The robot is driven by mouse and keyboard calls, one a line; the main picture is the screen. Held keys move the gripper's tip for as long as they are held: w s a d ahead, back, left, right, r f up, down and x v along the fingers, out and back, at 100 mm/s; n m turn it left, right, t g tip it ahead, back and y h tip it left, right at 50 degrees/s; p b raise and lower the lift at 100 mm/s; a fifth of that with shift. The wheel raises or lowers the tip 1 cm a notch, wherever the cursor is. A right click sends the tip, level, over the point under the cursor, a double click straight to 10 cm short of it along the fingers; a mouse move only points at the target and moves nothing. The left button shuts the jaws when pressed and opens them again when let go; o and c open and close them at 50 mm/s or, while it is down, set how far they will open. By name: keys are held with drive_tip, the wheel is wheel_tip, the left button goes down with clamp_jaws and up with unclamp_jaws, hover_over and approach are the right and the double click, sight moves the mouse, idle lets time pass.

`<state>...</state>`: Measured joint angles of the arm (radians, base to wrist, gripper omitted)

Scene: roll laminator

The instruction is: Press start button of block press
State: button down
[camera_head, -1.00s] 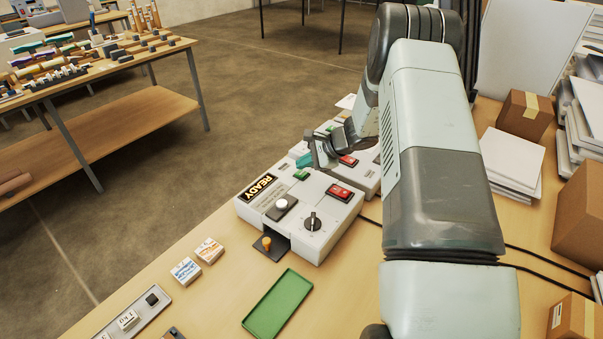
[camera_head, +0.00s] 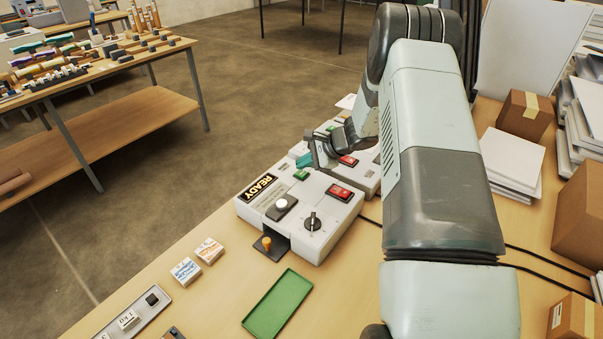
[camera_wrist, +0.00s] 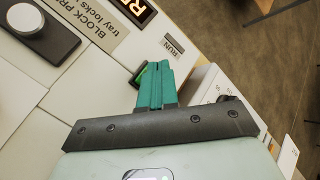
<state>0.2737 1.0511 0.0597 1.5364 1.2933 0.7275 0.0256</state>
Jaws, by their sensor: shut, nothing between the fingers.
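The block press (camera_head: 322,207) is a light grey box on the wooden table, its display (camera_head: 260,187) reading READY. Its top has a small green button (camera_head: 301,175), a red rocker switch (camera_head: 340,192), a black dial (camera_head: 313,223) and a white round knob (camera_head: 281,204) on a dark plate. My gripper (camera_head: 304,160) is shut and empty, with teal fingers, just beyond the green button. In the wrist view the teal fingertips (camera_wrist: 156,70) partly cover a dark-framed green button (camera_wrist: 139,76) near the RUN label (camera_wrist: 173,45). Whether they touch it cannot be told.
A second grey machine (camera_head: 365,173) stands close behind the press. An orange peg (camera_head: 266,243) stands on the tray at the press's front. A green tray (camera_head: 277,304) and two small labelled blocks (camera_head: 209,250) lie in front. Boxes (camera_head: 524,114) and white stacks crowd the right.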

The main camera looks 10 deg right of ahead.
sight(304, 174)
drive_tip(key=shift+f, duration=0.2)
drive_tip(key=shift+f, duration=0.25)
drive_tip(key=shift+f, duration=0.45)
idle(0.8)
drive_tip(key=shift+r, duration=0.9)
drive_tip(key=shift+r, duration=2.5)
